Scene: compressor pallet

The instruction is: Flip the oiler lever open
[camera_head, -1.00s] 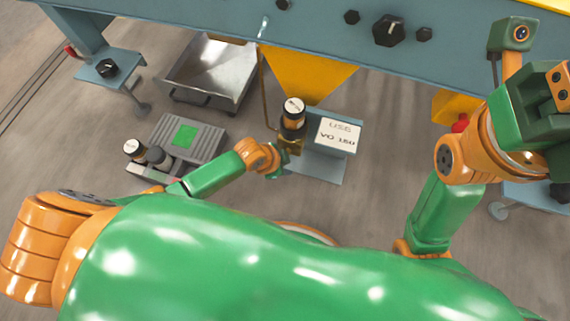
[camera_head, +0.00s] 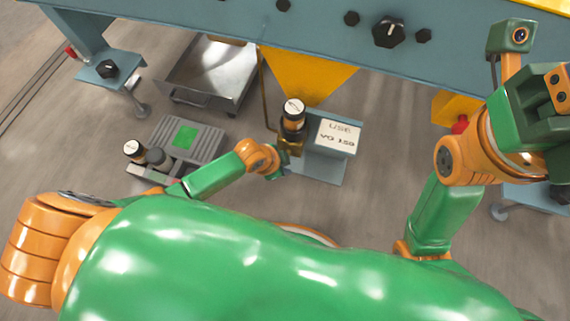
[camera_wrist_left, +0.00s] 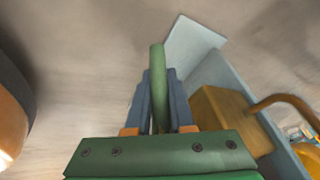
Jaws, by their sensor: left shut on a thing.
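The oiler (camera_head: 292,124) stands upright with a black and orange top and a brass body, beside a blue-grey bracket with a sign reading "USE VG 150". My left gripper (camera_head: 283,162) is low against the front of the oiler. In the left wrist view its two dark fingers (camera_wrist_left: 159,100) are shut on a slim green bar, which seems to be the oiler lever (camera_wrist_left: 157,62). The oiler's brass block (camera_wrist_left: 228,115) is just right of the fingers. The lever cannot be made out in the head view. My right gripper (camera_head: 556,100) is at the right edge, far from the oiler.
The blue machine beam (camera_head: 320,35) with black knobs crosses the top, with a yellow funnel-shaped part (camera_head: 300,72) below. A metal tray (camera_head: 210,72) and a grey box with a green panel (camera_head: 185,137) lie to the left. A thin brass pipe (camera_wrist_left: 285,100) runs close right of the fingers.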

